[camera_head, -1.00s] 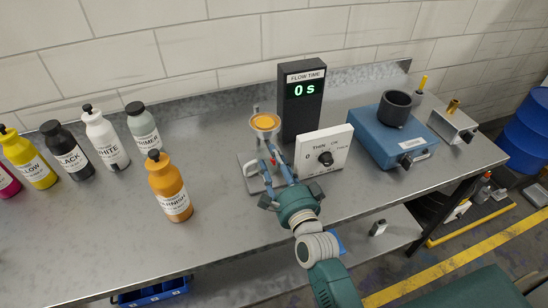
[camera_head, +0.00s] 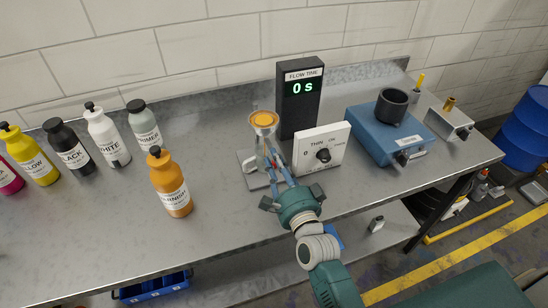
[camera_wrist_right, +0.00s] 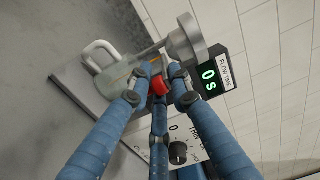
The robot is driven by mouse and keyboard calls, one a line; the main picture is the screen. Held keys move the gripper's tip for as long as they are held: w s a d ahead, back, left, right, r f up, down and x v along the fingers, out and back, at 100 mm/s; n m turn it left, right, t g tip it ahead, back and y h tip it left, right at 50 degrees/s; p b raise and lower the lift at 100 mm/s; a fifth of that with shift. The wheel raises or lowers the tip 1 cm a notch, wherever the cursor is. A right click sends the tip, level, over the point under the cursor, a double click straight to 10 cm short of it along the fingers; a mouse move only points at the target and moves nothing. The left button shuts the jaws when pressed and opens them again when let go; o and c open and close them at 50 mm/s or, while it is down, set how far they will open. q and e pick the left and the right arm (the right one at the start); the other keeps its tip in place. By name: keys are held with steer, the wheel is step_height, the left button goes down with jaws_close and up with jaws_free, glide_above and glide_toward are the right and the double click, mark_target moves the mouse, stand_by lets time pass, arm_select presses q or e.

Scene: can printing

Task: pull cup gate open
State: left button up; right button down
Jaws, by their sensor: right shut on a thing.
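The flow cup (camera_head: 262,120), with orange liquid in its top, sits on a stand behind my right gripper. It shows as a grey round metal cup in the right wrist view (camera_wrist_right: 187,38). A small red part (camera_wrist_right: 159,85), seemingly the cup gate, lies below the cup among my fingers. My right gripper (camera_head: 271,157) is shut on this red part; its blue fingers (camera_wrist_right: 158,80) hide much of it. A clear jug with a white handle (camera_wrist_right: 98,54) is beside the fingers. My left gripper is not in view.
A black flow time display (camera_head: 301,100) reads 0 s behind a white dial box (camera_head: 322,149). An orange varnish bottle (camera_head: 170,183) stands to the left, with several more bottles beyond. A blue device (camera_head: 388,140) is to the right. The bench front is mostly clear.

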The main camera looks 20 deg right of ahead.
steer(key=shift+s+a+f, duration=0.1)
steer(key=shift+s+f, duration=0.4)
steer(key=shift+f, duration=0.15)
steer(key=c, duration=1.6)
jaws_free()
steer(key=shift+w+f, duration=0.1)
steer(key=shift+w, duration=0.05)
steer(key=shift+o, duration=0.4)
steer(key=shift+w, duration=0.15)
steer(key=shift+r, duration=0.3)
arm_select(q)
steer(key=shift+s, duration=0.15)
arm_select(e)
steer(key=s, duration=1.2)
steer(key=shift+d, duration=0.3)
